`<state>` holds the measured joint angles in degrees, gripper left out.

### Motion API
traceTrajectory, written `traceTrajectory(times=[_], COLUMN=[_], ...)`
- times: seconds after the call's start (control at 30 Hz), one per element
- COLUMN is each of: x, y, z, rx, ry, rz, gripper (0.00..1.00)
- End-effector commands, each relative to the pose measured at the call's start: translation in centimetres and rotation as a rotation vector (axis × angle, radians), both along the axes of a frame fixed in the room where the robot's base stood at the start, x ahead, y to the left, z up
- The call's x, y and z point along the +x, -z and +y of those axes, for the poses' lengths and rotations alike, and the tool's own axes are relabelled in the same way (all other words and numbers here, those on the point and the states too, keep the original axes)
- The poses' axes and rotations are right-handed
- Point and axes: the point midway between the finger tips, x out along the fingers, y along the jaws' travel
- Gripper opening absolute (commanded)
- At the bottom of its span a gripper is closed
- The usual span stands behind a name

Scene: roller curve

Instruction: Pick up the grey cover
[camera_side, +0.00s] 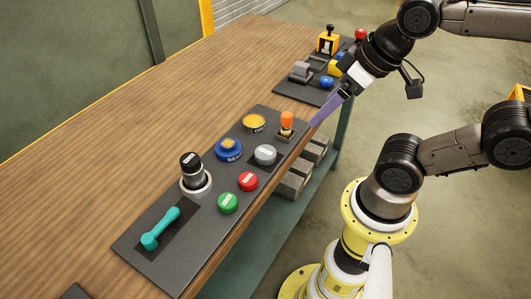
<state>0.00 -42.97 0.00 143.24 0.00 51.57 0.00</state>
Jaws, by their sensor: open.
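A grey piece that looks like the cover (301,70) sits on the dark far panel (291,90), at the upper right of the table. My gripper (317,120) has purple fingers and points down and left. It is open and seems empty, though the gap between the fingers is hard to see from this side. It hangs near the table's right edge, between the far panel and the near panel, nearer to the camera than the grey cover. The two are clearly apart.
The near panel (128,248) carries an orange-topped switch (287,121), a black knob (190,163), a teal handle (160,229) and several coloured buttons. A yellow block with a black lever (327,43) and a blue ball (327,81) stand beside the cover. The table's left side is clear.

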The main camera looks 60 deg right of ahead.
Motion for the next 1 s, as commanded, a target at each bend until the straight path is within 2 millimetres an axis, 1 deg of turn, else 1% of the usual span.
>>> traceTrajectory(times=[0.07, 0.3, 0.37, 0.47, 0.57, 0.6, 0.77, 0.87, 1.0], x=[0.0, 0.0, 0.0, -0.1, 0.1, 0.4, 1.9, 3.3, 5.7], y=[0.0, 0.0, 0.0, 0.0, -0.7, -1.0, -1.8, -2.0, -1.9], z=[0.0, 0.0, 0.0, 0.0, 0.0, 0.0, 0.1, 0.1, 0.2], rx=[0.000, -0.005, -0.019, -0.076, -0.169, -0.212, -0.373, -0.459, -0.552], ry=[0.000, -0.009, -0.035, -0.142, -0.316, -0.399, -0.742, -0.965, -1.290], rz=[0.000, 0.000, 0.000, 0.005, 0.002, 0.004, 0.046, 0.082, 0.139], gripper=[1.00, 1.00, 1.00, 1.00, 1.00, 1.00, 1.00, 1.00, 1.00])
